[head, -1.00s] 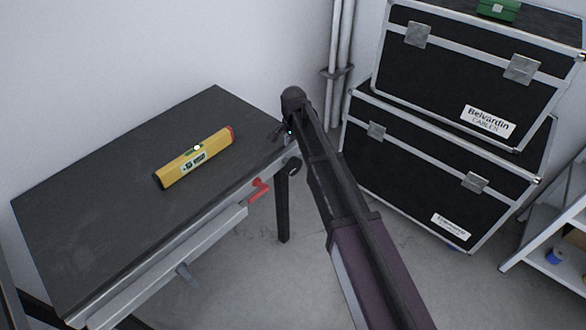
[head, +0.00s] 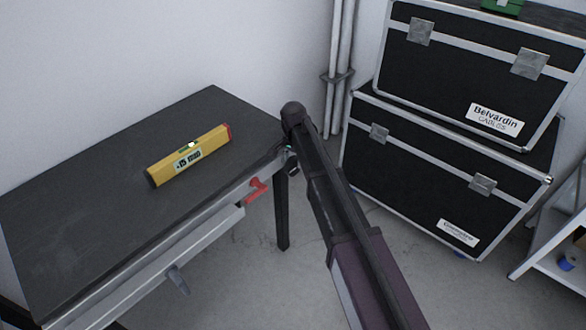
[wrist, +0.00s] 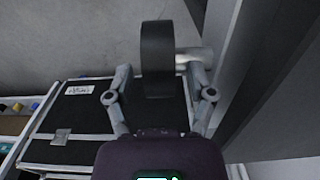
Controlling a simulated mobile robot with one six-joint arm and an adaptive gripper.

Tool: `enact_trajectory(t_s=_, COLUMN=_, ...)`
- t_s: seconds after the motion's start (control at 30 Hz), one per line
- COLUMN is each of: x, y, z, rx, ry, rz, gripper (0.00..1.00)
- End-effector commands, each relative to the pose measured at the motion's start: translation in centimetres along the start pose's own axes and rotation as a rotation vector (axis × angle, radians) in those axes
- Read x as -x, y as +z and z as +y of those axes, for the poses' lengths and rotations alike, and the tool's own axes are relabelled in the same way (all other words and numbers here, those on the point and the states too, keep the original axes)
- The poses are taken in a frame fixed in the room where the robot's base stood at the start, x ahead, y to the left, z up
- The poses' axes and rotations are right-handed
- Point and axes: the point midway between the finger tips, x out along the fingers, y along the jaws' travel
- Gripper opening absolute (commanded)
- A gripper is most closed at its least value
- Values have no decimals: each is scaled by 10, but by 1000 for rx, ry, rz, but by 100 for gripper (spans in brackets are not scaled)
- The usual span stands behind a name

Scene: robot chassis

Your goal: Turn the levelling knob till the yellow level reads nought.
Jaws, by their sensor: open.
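The yellow level (head: 188,155) lies on the dark table top (head: 95,190) in the head view. Its small display shows characters too small to read surely. The dark round levelling knob (head: 293,168) is at the table's right front corner, partly hidden by my gripper (head: 289,148). In the wrist view the knob (wrist: 157,58) stands big and dark between the fingers of my gripper (wrist: 158,72), with a pale shaft on its right. The fingers are apart, one on each side of the knob. I see a gap on the left; contact on the right is unclear.
A red handle (head: 257,190) and a grey drawer-like rail (head: 165,265) are on the table's front edge. Two stacked black cases (head: 430,165) stand at the right, near wall pipes (head: 337,75). A white shelf (head: 560,240) is at far right. Bare floor lies between.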

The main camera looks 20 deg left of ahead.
Motion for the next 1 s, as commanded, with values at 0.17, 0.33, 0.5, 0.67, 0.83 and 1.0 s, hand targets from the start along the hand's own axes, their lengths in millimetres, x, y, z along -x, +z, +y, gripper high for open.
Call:
enact_trajectory(t_s=0.17, x=-14, y=0, z=0, rx=0, ry=0, rz=0, gripper=70)
enact_trajectory(t_s=0.33, x=-18, y=0, z=0, rx=0, ry=0, rz=0, gripper=70)
enact_trajectory(t_s=0.5, x=-19, y=0, z=0, rx=0, ry=0, rz=0, gripper=70)
enact_trajectory(t_s=0.67, x=-18, y=0, z=0, rx=0, ry=0, rz=0, gripper=70)
enact_trajectory(t_s=0.83, x=-18, y=0, z=0, rx=0, ry=0, rz=0, gripper=40)
enact_trajectory(t_s=1.0, x=-18, y=0, z=0, rx=0, ry=0, rz=0, gripper=0)
